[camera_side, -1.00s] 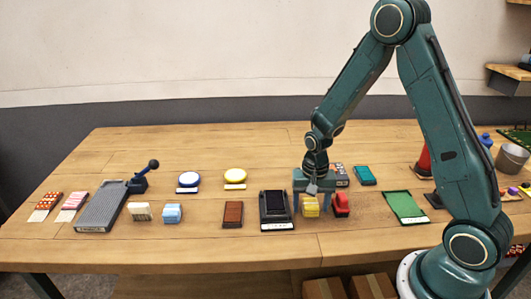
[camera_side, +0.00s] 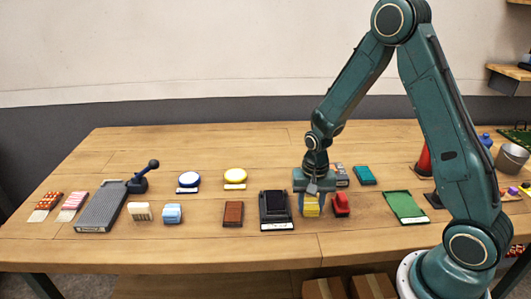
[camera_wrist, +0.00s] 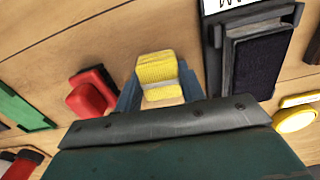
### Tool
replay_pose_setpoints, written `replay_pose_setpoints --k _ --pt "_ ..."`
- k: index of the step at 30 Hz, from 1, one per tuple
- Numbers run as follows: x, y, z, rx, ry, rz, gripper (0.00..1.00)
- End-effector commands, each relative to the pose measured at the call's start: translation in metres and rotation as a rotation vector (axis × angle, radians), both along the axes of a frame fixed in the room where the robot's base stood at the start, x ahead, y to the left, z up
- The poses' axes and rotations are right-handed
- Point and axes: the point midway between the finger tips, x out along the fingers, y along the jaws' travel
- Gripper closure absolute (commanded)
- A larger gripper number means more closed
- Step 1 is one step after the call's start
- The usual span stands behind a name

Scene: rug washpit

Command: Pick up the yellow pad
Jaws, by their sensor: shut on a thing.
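The yellow pad (camera_side: 311,205) is a small ribbed block at table level, right of the black tray in the side view. My gripper (camera_side: 312,208) is down around it with one finger on each side, shut on it. In the wrist view the yellow pad (camera_wrist: 160,78) shows between the fingers of my gripper (camera_wrist: 158,92), with a pale band across it. I cannot tell whether the pad still touches the table.
A red block (camera_side: 341,204) sits close on the right and the black tray (camera_side: 276,224) close on the left. The front of the table is clear.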

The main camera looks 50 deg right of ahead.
Motion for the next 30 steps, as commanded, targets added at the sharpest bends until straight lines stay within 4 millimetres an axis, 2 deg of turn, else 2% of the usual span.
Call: replay_pose_setpoints --k 8,14,20,30 --pt "0.001 0.000 0.013 0.000 -0.003 0.000 0.82" --pt "0.001 0.000 0.036 0.000 -0.006 0.000 0.82" --pt "0.002 0.000 0.071 -0.001 -0.008 0.000 0.82" --pt "0.001 0.000 0.144 -0.001 -0.008 -0.001 0.82"
